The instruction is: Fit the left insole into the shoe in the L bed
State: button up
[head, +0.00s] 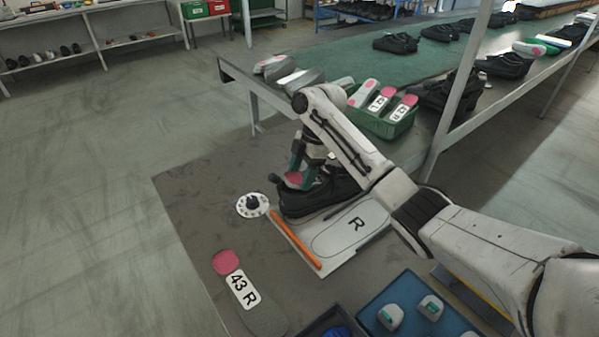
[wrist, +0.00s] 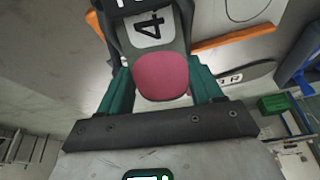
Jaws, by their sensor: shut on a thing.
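In the head view a black shoe (head: 318,200) lies on the fixture beside the empty bed marked R (head: 355,226); the bed under the shoe is hidden. My gripper (head: 305,172) is over the shoe's opening, shut on an insole with a pink heel (head: 294,179). In the wrist view the insole's pink heel (wrist: 161,76) sits between the green fingers, and a label showing a 4 is above it. The insole's front end reaches into the dark shoe (wrist: 182,14); how deep it sits is hidden. A grey insole marked 43 R (head: 243,286) lies on the mat.
An orange bar (head: 296,240) edges the fixture, with a white dial (head: 252,205) to its left. A green crate of insoles (head: 384,126) stands on the bench behind. A blue tray (head: 414,305) is at the front. The floor at left is clear.

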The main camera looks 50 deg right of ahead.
jog(key=shift+f, duration=0.2)
jog(key=o, duration=1.1)
jog(key=shift+r, duration=0.1)
jog(key=shift+r+p, duration=1.4)
jog(key=shift+p, duration=0.05)
jog(key=shift+r, duration=0.1)
notch_tip(320, 180, up, 7)
jog(key=p, duration=0.6)
dwell(0.7)
